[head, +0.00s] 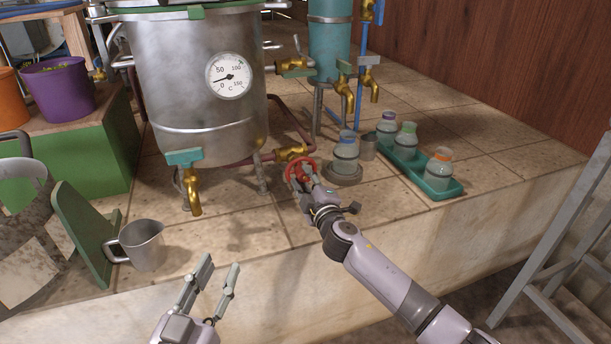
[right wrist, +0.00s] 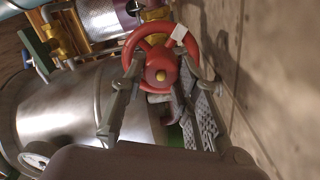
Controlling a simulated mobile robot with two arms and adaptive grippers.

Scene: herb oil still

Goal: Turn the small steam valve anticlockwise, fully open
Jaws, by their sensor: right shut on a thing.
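The small steam valve has a red handwheel (head: 300,172) on a brass body (head: 291,153), joined to a dark red pipe at the right foot of the steel still (head: 205,85). My right gripper (head: 308,182) is at the wheel and partly hides it in the head view. In the right wrist view the red wheel (right wrist: 160,65) shows between the two fingers of my right gripper (right wrist: 162,85), which are shut on it. A white mark sits on the rim at the upper right. My left gripper (head: 211,276) is open and empty in front of the counter edge.
A jar (head: 345,152) on a round base stands just right of the valve. A teal tray (head: 420,172) with several jars is further right. A metal jug (head: 143,245) and a brass tap (head: 192,190) are left. A ladder-like frame (head: 555,255) stands at the right.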

